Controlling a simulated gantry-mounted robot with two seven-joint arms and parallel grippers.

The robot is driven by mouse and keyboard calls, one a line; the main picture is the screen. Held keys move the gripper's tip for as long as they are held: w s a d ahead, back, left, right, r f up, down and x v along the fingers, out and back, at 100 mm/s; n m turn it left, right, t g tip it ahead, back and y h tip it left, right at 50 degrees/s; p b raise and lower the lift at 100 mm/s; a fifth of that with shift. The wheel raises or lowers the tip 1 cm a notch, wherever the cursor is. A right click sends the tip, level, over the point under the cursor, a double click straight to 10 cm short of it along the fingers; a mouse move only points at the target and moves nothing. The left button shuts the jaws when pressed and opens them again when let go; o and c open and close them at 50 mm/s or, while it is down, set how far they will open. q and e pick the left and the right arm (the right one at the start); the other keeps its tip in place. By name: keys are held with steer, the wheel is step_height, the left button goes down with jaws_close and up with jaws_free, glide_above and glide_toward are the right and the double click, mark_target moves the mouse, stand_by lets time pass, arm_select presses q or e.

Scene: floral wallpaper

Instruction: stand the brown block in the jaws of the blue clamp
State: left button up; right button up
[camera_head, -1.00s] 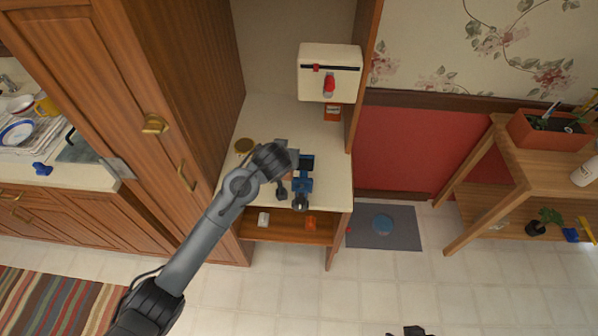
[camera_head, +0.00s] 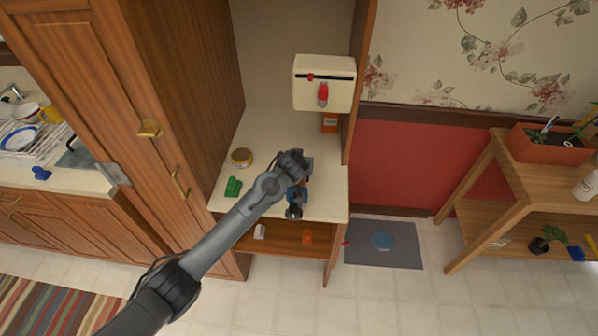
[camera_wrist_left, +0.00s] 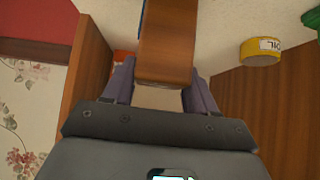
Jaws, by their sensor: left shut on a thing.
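The brown block (camera_wrist_left: 168,40) is between the fingers of my left gripper (camera_wrist_left: 162,72), which is shut on it in the left wrist view. In the head view my left gripper (camera_head: 297,166) is over the counter, at the back of the blue clamp (camera_head: 295,194). My gripper and wrist hide much of the clamp and nearly all of the block there. In the wrist view only a thin blue edge shows beside the block. I cannot tell whether the block touches the clamp. My right gripper is not in view.
A yellow tin or roll (camera_head: 241,157) and a green object (camera_head: 233,187) are on the counter (camera_head: 265,130) to the left. A white box with a red handle (camera_head: 323,84) is on the back wall. Tall wooden panels bound the counter on both sides. A shelf (camera_head: 285,236) lies below.

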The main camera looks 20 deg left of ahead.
arm_select(q)
steer(key=shift+f, duration=1.75)
steer(key=shift+f, duration=0.1)
steer(key=o, duration=1.2)
steer(key=shift+f, duration=0.1)
